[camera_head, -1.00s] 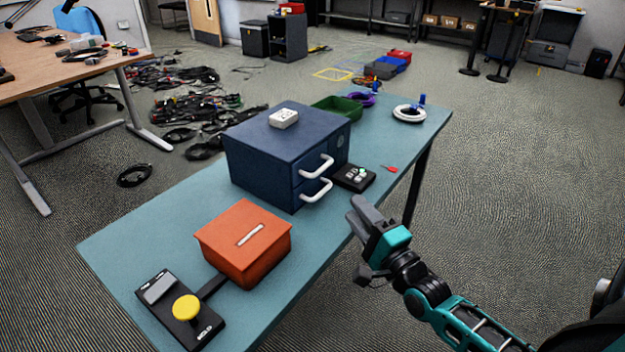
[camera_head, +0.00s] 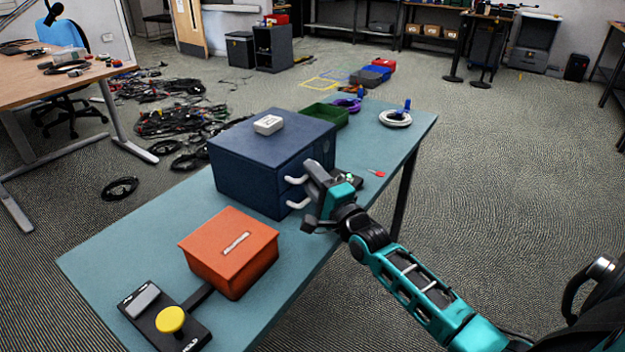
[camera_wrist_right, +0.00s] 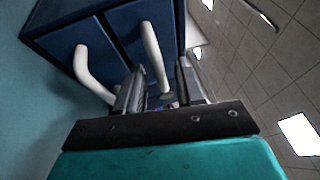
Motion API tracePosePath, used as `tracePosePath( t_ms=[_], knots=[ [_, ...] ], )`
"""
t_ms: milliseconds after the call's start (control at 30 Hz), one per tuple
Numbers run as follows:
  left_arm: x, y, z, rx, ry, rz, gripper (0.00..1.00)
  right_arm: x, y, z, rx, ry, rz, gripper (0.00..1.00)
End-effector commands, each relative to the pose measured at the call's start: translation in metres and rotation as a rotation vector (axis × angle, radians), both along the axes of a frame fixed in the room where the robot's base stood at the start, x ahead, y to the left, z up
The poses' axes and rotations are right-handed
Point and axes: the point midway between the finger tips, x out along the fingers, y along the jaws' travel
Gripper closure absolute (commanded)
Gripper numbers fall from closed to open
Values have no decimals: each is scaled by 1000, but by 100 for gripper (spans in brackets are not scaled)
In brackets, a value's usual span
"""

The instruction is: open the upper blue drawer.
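The dark blue cabinet (camera_head: 250,165) stands on the teal table, with two shut drawers, each with a white bar handle. The upper blue drawer's handle (camera_head: 295,180) is partly covered by my right gripper (camera_head: 314,172); the lower handle (camera_head: 298,204) is just below. In the right wrist view, which is turned on its side, the upper handle (camera_wrist_right: 153,52) reaches in between the two separated fingers of my right gripper (camera_wrist_right: 162,88). The fingers are open; I cannot tell whether they touch the handle. The lower handle (camera_wrist_right: 85,65) is left of them. My left gripper is out of view.
A white box (camera_head: 268,125) sits on the cabinet. An orange box (camera_head: 228,250) and a black device with a yellow button (camera_head: 170,320) stand in front on the table (camera_head: 110,250).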

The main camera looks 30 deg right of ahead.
Motion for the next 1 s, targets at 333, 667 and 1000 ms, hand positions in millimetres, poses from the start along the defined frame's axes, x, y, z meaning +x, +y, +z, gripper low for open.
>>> tracePosePath(
  t_ms=[333, 667, 1000],
  knots=[
    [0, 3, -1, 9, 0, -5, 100, 1, 0, 0, 0, 0, 0, 70],
    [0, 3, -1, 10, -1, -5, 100, 1, 0, 0, 0, 0, 0, 100],
    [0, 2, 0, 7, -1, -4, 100, 0, 0, 0, 0, 0, 0, 100]
  ],
)
